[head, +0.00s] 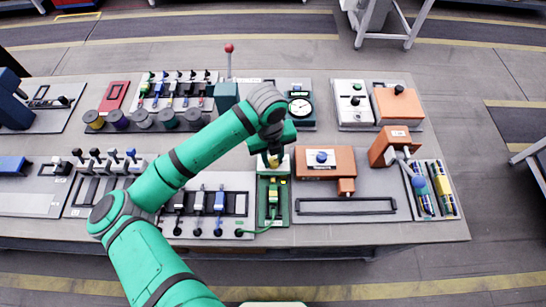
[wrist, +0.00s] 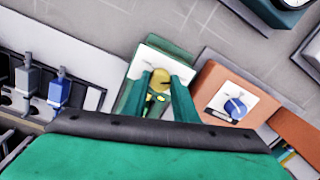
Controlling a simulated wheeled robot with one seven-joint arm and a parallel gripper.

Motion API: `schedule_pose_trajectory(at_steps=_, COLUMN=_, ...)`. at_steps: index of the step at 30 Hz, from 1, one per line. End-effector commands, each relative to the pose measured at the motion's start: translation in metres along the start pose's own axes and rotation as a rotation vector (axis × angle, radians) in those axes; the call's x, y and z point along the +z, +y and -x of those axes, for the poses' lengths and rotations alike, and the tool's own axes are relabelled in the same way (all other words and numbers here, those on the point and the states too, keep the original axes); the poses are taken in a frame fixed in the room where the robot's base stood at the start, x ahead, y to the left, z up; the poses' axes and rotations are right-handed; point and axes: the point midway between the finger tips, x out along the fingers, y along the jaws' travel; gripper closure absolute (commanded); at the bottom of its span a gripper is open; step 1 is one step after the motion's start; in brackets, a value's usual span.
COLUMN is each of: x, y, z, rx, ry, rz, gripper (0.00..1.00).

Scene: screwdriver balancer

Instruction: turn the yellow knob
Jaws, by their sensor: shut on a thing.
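The yellow knob (wrist: 159,79) sits on a white plate on top of a green box (wrist: 122,98). In the wrist view the knob is between the two green fingers of my gripper (wrist: 164,84), which are shut on it. In the head view my gripper (head: 272,158) points down over the green box (head: 264,215), and the knob (head: 272,161) is mostly hidden by the gripper. A dark mark shows on the knob's face in the wrist view.
An orange box (head: 335,158) with a blue knob (head: 321,157) stands just right of my gripper. A dial gauge (head: 300,107) is behind it. A lever with a red ball (head: 229,48) rises behind my arm.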

Motion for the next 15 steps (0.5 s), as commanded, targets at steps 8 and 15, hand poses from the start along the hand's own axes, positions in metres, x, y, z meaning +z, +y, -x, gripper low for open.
schedule_pose_trajectory(at_steps=8, x=-0.0036, y=-0.0025, z=-0.0003, rx=-0.004, ry=0.008, rz=-0.021, gripper=0.97)
schedule_pose_trajectory(at_steps=15, x=-0.0037, y=-0.0023, z=-0.0005, rx=-0.003, ry=0.008, rz=-0.020, gripper=0.69)
